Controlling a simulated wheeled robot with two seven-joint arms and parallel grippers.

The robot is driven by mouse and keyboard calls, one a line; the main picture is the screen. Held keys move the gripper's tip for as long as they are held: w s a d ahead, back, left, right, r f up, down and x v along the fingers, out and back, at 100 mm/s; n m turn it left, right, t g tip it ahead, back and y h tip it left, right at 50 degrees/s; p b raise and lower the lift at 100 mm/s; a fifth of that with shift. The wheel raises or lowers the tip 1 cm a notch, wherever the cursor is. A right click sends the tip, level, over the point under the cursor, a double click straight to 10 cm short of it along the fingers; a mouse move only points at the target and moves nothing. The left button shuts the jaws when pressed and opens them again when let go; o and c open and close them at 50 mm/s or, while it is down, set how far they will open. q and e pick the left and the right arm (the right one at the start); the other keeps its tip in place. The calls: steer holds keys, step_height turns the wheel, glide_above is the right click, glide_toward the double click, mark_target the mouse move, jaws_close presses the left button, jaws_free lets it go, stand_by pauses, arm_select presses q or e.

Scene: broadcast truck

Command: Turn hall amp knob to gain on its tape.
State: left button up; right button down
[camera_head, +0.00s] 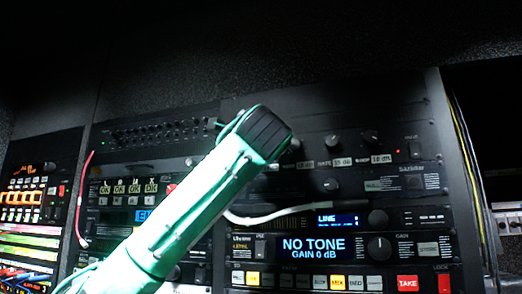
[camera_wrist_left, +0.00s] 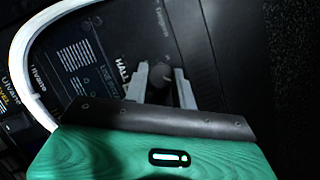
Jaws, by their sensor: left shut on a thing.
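In the left wrist view, my left gripper (camera_wrist_left: 161,71) has its two pale fingers around a small dark knob (camera_wrist_left: 160,78), shut on it. The panel beside it carries a printed label starting with HALL (camera_wrist_left: 123,69), partly cut off by my finger, so this looks like the hall amp. The tape marks around the knob are too dark and small to read. In the head view, my green-sleeved left arm reaches up to the rack, and its dark end hides the fingers and the knob. My right gripper is not in view.
A display (camera_head: 313,248) reads NO TONE, GAIN 0 dB, with a separate knob (camera_head: 379,247) to its right. A row of lit buttons is below. A white cable (camera_wrist_left: 22,62) loops close to my left gripper. Yellow cables (camera_head: 467,170) hang at the rack's right edge.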

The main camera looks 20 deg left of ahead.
arm_select(q)
steer(key=shift+w+d+f, duration=0.1)
steer(key=shift+d+f, duration=0.05)
steer(key=shift+f, duration=0.1)
steer(key=o, duration=0.8)
steer(key=shift+o, duration=0.9)
steer(key=shift+r, duration=0.15)
steer(key=b+v, duration=0.7)
steer(key=v, duration=0.7)
steer(key=shift+b, duration=0.3)
